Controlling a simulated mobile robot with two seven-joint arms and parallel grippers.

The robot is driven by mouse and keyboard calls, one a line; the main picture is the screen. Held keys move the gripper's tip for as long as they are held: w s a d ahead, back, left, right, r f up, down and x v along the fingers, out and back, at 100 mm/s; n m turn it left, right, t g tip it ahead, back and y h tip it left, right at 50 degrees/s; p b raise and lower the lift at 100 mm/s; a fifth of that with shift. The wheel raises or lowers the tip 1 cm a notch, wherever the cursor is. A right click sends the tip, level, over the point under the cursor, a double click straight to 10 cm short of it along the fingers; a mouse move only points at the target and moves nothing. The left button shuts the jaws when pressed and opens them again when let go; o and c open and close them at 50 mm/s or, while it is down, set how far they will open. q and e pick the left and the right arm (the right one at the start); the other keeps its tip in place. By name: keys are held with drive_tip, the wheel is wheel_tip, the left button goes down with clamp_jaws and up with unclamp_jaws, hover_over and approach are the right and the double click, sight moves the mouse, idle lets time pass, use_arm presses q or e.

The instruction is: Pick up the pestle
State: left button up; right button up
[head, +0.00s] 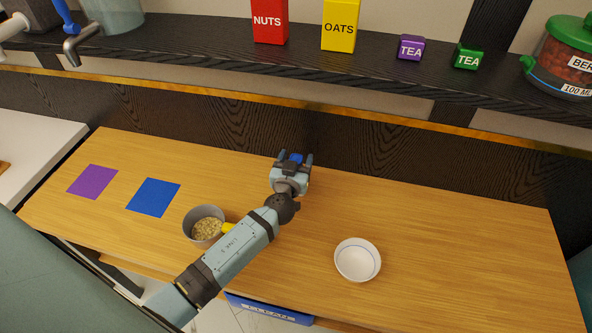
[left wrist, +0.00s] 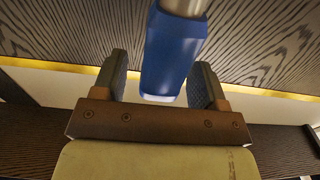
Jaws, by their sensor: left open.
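The pestle (left wrist: 174,50) shows in the left wrist view as a blue handle with a pale end and a metallic shaft at the top edge. It lies between the two fingers of my left gripper (left wrist: 161,82), with a gap on each side. In the head view my left gripper (head: 295,160) is open near the back of the wooden counter, and a bit of the blue pestle (head: 293,158) shows between its fingers. The rest of the pestle is hidden by the gripper. My right gripper is not in view.
On the wooden counter (head: 450,225) are a grey cup of grains (head: 205,222) close beside my left arm, a white bowl (head: 357,260), and purple (head: 92,181) and blue (head: 153,197) squares. A dark shelf (head: 200,42) with boxes stands behind. The counter's right side is clear.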

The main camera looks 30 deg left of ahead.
use_arm(q)
drive_tip(key=c, duration=1.1)
drive_tip(key=shift+o, duration=0.2)
